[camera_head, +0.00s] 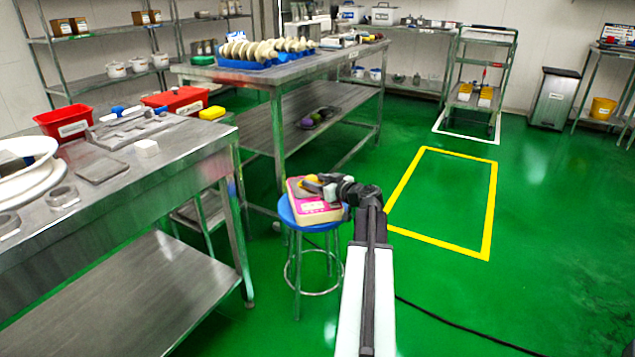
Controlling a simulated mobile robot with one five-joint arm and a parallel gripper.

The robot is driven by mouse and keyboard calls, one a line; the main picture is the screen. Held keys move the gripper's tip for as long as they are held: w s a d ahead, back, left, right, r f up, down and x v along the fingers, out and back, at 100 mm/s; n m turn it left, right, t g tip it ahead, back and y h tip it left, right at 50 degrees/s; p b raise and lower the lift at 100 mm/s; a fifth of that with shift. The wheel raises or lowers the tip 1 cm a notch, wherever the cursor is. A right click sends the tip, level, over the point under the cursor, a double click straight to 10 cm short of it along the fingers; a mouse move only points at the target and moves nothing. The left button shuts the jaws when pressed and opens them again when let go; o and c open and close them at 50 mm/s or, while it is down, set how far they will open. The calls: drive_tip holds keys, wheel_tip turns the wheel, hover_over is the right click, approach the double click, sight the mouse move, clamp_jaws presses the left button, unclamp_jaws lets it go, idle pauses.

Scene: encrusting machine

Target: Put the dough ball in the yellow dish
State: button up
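My gripper (322,188) is at the end of my dark arm, over the blue stool (287,216). A pink and cream box-like thing (322,212) lies on the stool seat, just under my gripper. A small rounded yellow thing (311,179) shows at the fingertips, above or on that box. I cannot tell if it is the dish or the dough ball, or if the fingers touch it. The fingers are too small and dark to show whether they are open or shut. I cannot clearly make out a separate dough ball.
A steel table (115,195) at the left holds red bins (176,101), a yellow block (212,113), a white cube (147,148) and white plates. A table behind holds a blue rack (245,64) of pale discs.

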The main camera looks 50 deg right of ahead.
drive_tip(key=shift+f, duration=0.1)
drive_tip(key=shift+r+p, duration=0.7)
drive_tip(key=p+v, duration=0.1)
drive_tip(key=v, duration=1.1)
drive_tip(key=shift+f+p, duration=0.15)
drive_tip(key=shift+p, duration=0.25)
